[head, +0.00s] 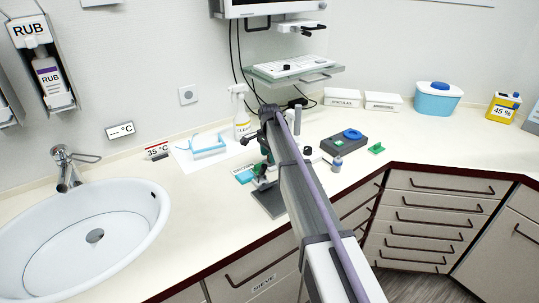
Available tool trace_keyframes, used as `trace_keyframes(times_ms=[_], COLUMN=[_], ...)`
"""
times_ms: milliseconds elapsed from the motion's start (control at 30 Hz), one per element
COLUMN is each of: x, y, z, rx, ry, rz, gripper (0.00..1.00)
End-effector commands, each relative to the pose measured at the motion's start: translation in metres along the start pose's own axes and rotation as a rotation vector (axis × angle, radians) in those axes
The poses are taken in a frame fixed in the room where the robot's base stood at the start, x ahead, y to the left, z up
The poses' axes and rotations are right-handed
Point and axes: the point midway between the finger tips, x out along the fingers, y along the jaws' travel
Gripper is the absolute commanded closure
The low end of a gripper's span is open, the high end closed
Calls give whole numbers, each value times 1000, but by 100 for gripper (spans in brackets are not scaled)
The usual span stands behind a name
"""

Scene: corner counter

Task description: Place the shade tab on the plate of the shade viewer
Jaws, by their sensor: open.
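My arm reaches in from the lower right across the middle of the view.
A spray bottle (242,118) and a blue-white item (208,147) stand behind. The sink (40,230) is left.

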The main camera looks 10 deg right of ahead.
Motion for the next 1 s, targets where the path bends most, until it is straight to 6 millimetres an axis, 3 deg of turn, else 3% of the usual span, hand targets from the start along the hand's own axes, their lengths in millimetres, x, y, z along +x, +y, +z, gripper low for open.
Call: trace_keyframes(times_ms=[33, 333, 467, 600, 667, 767, 867, 900, 1000], x=[-18, -97, -113, -113, -111, -111, -111, -111, -111], y=[0, 0, 0, 0, 10, 67, 167, 209, 300], z=[0, 0, 0, 0, 4, 30, 74, 93, 133], rx=[0, 0, 0, -1, -20, -157, -428, -552, -841], ry=[0, 0, 0, 0, 0, 0, 0, 0, 0], rz=[0, 0, 0, 0, 0, 1, 1, 1, 1], gripper=[52, 52, 52, 52, 52, 52, 52, 52, 52])
